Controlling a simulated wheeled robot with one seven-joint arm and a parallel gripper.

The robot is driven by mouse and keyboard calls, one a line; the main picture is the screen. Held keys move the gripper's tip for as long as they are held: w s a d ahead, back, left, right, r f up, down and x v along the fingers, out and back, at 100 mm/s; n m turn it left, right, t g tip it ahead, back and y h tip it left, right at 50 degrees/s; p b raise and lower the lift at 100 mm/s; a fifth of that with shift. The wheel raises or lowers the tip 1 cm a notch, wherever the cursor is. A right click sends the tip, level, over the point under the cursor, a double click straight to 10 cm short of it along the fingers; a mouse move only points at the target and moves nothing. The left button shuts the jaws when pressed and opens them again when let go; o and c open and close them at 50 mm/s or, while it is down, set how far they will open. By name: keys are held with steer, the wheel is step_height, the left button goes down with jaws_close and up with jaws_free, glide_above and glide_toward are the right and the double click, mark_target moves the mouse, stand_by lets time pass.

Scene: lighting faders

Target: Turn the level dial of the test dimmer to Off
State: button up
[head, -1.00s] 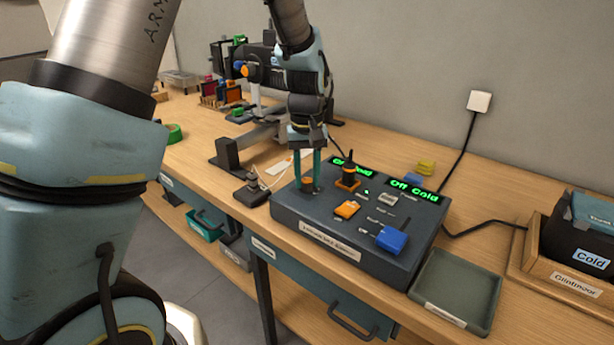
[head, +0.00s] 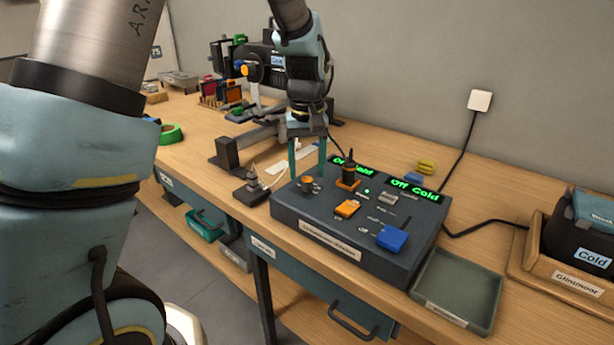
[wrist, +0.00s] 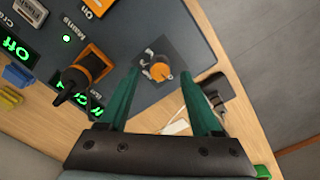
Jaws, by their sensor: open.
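The dimmer console (head: 310,220) is a dark grey box on the wooden bench. Its round copper-orange dial (head: 307,184) sits at the left end of the top face. In the wrist view the dial (wrist: 161,71) shows a light pointer line on a dark square plate. Which setting it points at is too small to read. My gripper (head: 307,172) is open and empty above and just behind the dial. In the wrist view its two green fingers (wrist: 155,82) stand apart, with the dial beyond and between their tips. The fingers appear clear of the dial.
A black-and-orange upright control (head: 348,172) stands close right of the dial. Orange (head: 347,208) and blue (head: 392,238) controls are farther right on the console. Green displays (head: 414,189) line its back edge; one reads "Off Cold". A grey tray (head: 455,290) lies to the right.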

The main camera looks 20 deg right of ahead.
mark_target(307, 179)
step_height(307, 179, up, 8)
steer(key=b, duration=0.1)
steer(key=shift+r, duration=0.25)
steer(key=w+a+f+n, duration=0.1)
steer(key=a+f, duration=0.1)
steer(key=a, duration=0.6)
steer(key=w+a+f, duration=0.1)
steer(key=a+f, duration=0.1)
steer(key=a, duration=0.5)
steer(key=s+a+f, duration=0.2)
steer(key=s+a, duration=0.1)
steer(key=a, duration=0.4)
steer(key=s+a+f+t, duration=0.1)
steer(key=s+a+f, duration=0.1)
steer(key=a, duration=0.6)
steer(key=shift+s+a+f+n+t, duration=0.2)
steer(key=shift+s+f+n+t, duration=0.1)
steer(key=shift+s+n, duration=0.15)
